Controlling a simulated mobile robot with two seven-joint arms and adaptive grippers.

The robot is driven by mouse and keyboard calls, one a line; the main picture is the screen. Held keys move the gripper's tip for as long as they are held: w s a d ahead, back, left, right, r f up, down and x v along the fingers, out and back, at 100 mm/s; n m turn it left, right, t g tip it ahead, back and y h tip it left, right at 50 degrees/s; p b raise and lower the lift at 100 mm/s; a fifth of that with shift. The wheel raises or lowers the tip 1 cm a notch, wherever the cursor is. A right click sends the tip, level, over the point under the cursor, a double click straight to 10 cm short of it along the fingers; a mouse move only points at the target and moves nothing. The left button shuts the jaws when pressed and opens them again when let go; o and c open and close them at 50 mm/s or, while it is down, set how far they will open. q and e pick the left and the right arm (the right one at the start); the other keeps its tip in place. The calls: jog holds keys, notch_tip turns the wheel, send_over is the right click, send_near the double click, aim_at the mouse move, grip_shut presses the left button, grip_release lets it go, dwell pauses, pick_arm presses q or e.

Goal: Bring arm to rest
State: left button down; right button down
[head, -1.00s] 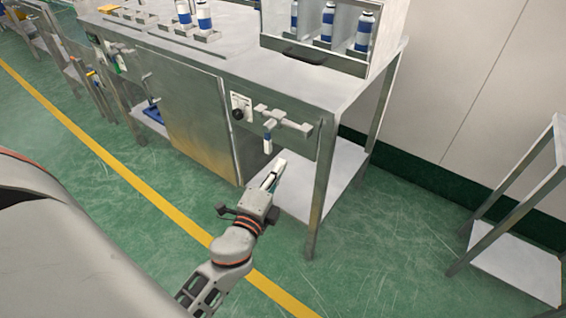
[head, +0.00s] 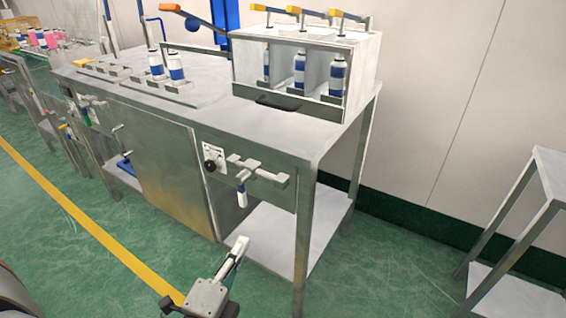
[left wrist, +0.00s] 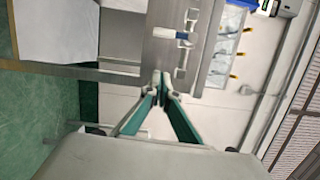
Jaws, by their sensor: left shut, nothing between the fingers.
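My left gripper (head: 238,246) is shut and empty in the head view, low in front of the steel bench (head: 250,150) and over the green floor. Its closed fingertips show in the left wrist view (left wrist: 161,78), apart from the bench. My right gripper is in neither view.
A grey crimping box (head: 305,70) with several blue-banded cans stands on the bench. Two more such cans (head: 176,68) stand to its left. A lower shelf (head: 275,235) sits under the bench. A metal rack (head: 520,230) stands at right. Floor between is clear.

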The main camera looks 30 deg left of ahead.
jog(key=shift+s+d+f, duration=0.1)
